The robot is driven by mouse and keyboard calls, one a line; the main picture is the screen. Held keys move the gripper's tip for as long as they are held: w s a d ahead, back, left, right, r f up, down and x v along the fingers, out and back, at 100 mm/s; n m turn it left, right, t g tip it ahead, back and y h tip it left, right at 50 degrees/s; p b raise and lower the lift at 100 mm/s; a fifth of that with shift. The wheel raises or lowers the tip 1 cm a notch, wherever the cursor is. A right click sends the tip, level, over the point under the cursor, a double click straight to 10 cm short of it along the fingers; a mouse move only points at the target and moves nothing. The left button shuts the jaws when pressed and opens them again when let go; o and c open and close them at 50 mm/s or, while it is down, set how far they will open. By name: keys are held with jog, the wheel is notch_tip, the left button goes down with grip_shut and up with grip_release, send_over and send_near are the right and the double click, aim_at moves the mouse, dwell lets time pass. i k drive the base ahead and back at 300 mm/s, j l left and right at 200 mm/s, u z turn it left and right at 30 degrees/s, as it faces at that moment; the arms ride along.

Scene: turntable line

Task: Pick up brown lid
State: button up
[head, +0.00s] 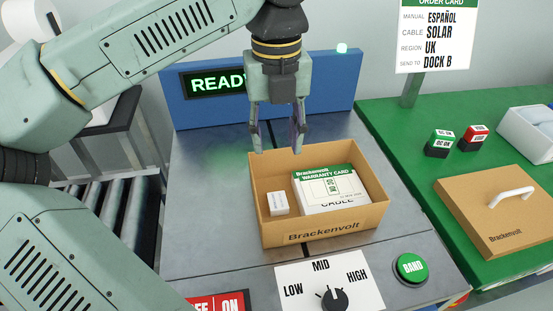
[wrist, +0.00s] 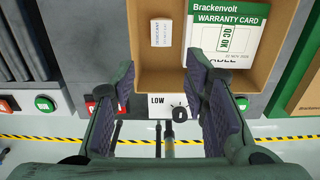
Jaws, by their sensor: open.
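The brown lid (head: 497,208) lies flat on the green table at the right in the head view, with a white handle (head: 511,197) on top and "Brackenvolt" on its front. A brown edge at the right of the wrist view (wrist: 303,100) appears to be part of it. My gripper (head: 278,150) is open and empty, pointing down over the back part of the open brown box (head: 262,228), well to the left of the lid. In the wrist view my gripper's fingers (wrist: 172,100) stand wide apart.
The box holds a small white packet (head: 278,203) and a warranty card (head: 325,183) on a white item. A sign post (head: 411,90) rises at the green table's back left.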

aim_at(503, 211)
jog(key=k, duration=1)
